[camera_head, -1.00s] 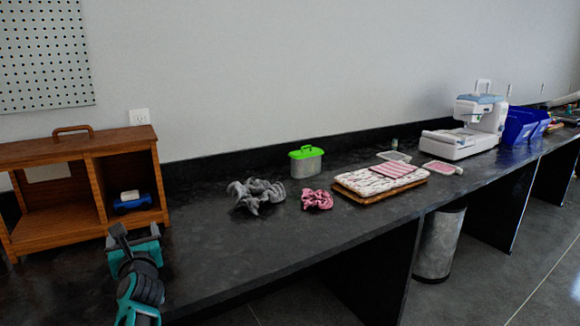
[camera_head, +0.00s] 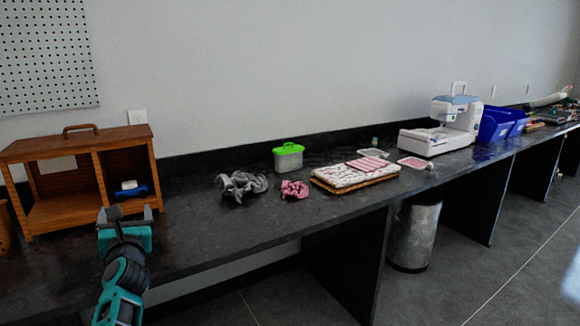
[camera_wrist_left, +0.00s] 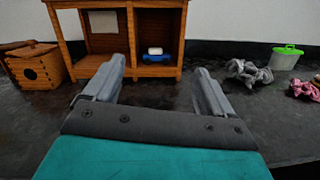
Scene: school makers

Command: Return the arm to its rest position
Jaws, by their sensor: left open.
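My left gripper (camera_head: 124,214) comes in from the lower left of the head view, in front of the wooden cubby shelf (camera_head: 72,217). In the left wrist view its two fingers (camera_wrist_left: 157,88) stand apart with nothing between them. The shelf's right compartment holds a blue item with a white block on top (camera_head: 131,188), which also shows beyond the fingers in the wrist view (camera_wrist_left: 156,56). The gripper is apart from these things. My right gripper is not in view.
A grey cloth (camera_head: 241,184), a pink scrunchie (camera_head: 294,189), a green-lidded box (camera_head: 288,157), folded fabric on a board (camera_head: 352,176) and a sewing machine (camera_head: 444,130) stand along the dark counter (camera_head: 220,235). Blue bins (camera_head: 500,123) are farther right. A metal bin (camera_head: 413,235) stands below.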

